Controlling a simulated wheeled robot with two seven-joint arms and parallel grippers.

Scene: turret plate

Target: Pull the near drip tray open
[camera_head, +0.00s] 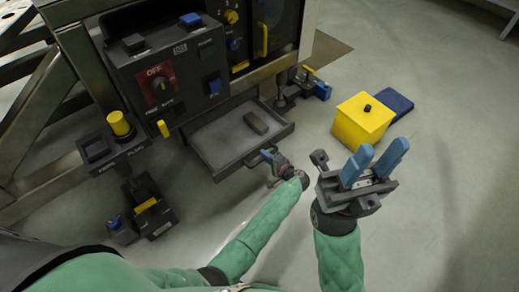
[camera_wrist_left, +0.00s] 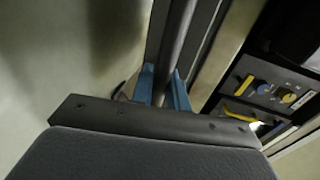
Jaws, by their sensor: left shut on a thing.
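The near drip tray (camera_head: 217,137) is a shallow dark grey tray sticking out from under the control panel, its inside open to view. A dark grey block (camera_head: 256,122) lies in it. The exact contact is partly hidden by the gripper body. My right gripper (camera_head: 380,157) is empty, its two blue fingers apart, right of the tray.
A yellow box (camera_head: 362,120) with a black knob stands on the floor at right, beside a dark blue mat (camera_head: 396,103). A yellow-button box (camera_head: 120,124) is at left. Floor at far right is clear.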

